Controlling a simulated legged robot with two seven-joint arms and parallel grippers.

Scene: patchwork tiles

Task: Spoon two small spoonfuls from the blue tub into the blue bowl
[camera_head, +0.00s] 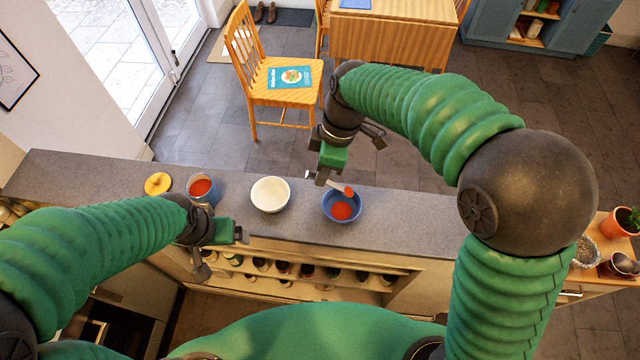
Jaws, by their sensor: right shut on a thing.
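The blue tub (204,198) stands on the grey counter at the left with red contents showing inside. The blue bowl (356,211) stands further right and has red stuff in its bottom. My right gripper (322,177) is shut on a spoon (336,186), just behind and above the blue bowl. The spoon's head points right, over the bowl's back rim, and carries a red heap. My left gripper (240,236) is at the counter's front edge, in front of the tub and apart from it. Its fingers are too unclear to tell their opening.
A white bowl (270,194) stands between tub and blue bowl. A yellow lid (158,183) lies left of the tub. The counter (410,218) is clear to the right of the blue bowl. A shelf with several jars is below the counter. A wooden chair (285,95) stands behind.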

